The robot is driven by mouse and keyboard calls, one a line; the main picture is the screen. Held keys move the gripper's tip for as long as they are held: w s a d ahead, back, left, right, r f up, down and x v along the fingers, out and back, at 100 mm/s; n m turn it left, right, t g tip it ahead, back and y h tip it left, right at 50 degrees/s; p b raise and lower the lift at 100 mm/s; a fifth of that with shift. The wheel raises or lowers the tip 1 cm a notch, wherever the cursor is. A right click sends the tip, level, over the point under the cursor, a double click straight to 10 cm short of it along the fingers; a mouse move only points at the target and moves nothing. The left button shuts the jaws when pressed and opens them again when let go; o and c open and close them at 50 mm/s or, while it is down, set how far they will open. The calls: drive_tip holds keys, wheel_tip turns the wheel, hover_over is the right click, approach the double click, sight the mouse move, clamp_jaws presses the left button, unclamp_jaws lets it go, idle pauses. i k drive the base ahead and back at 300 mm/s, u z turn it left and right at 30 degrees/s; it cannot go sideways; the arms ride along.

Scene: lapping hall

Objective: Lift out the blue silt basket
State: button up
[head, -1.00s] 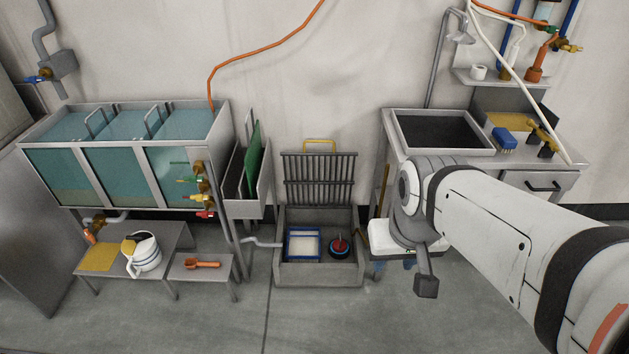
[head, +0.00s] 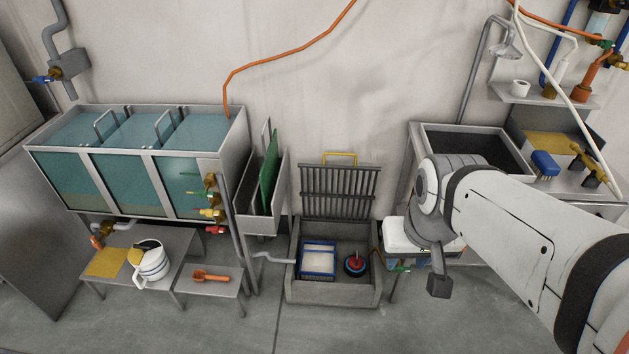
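The blue silt basket (head: 318,260) is a blue-rimmed, pale-bottomed square frame. It sits in the left part of a grey floor pit (head: 333,291) at the middle of the head view. A dark round piece with a red handle (head: 355,264) sits beside it in the right part of the pit. A barred grate (head: 338,191) with a yellow handle stands upright behind the pit. My gripper (head: 438,285) hangs at the end of my arm, to the right of the pit and apart from the basket. Its fingers cannot be made out.
Three water tanks (head: 130,183) stand at left, above a low bench (head: 190,249) with a white jug (head: 151,262). A grey pipe (head: 272,258) reaches the pit's left side. A sink bench (head: 409,130) stands at right. Floor before the pit is clear.

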sight(317, 262)
drive_tip(key=i, duration=1.25)
drive_tip(key=z, duration=0.05)
